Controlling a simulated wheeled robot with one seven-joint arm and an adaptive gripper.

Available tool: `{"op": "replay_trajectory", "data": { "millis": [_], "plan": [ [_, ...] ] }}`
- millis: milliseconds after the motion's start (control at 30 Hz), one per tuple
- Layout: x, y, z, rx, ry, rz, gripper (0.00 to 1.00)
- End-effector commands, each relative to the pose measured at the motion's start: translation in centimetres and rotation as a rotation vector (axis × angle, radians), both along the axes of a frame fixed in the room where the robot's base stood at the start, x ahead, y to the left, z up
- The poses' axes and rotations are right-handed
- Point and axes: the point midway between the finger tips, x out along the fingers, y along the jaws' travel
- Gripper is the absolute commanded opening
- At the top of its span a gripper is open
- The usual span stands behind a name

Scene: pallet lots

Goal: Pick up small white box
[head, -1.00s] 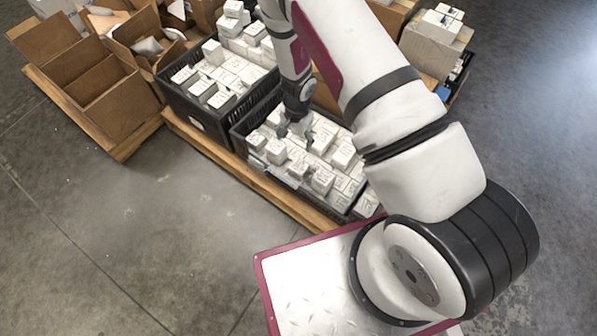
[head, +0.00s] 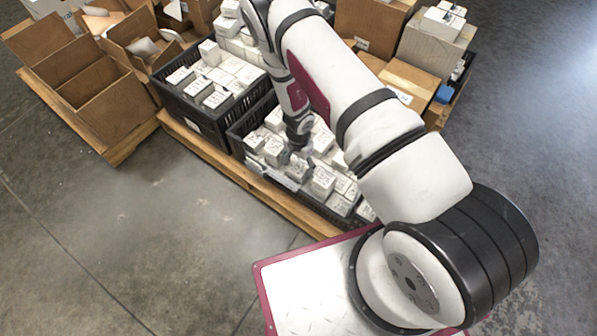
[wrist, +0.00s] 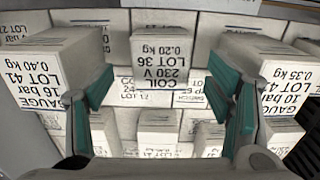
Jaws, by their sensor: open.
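Several small white boxes (head: 322,181) with black print fill the near black crate (head: 236,143). My gripper (head: 290,156) is low over these boxes, pointing down, partly hidden by my arm. In the wrist view my gripper (wrist: 162,88) is open and empty, its teal fingers spread wide. A white box marked COIL LOT 36, 0.20 kg (wrist: 161,48) shows between and beyond the fingers. A smaller white box (wrist: 158,120) shows nearer, between the fingers.
A second black crate (head: 190,111) of white boxes stands to the left. Open cardboard boxes (head: 88,85) are further left, and closed cartons (head: 408,83) stand behind my arm. The crates rest on a wooden pallet (head: 215,155). Bare floor lies in front.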

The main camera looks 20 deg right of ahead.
Motion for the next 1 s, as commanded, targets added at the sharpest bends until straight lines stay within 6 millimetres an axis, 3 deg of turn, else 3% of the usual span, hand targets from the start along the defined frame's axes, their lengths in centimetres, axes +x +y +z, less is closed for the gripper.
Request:
{"op": "replay_trajectory", "data": {
  "millis": [300,533,567,800,1000],
  "plan": [
    [0.1,0.0,-4.4,-0.001,0.001,0.0,0.73],
    [0.1,0.0,-4.5,0.0,0.0,0.0,0.73],
    [0.1,0.0,-4.5,0.0,0.0,0.0,0.71],
    [0.1,0.0,-4.5,0.0,0.0,0.0,0.17],
    [0.1,0.0,-4.5,0.0,0.0,0.0,0.15]
  ]
}}
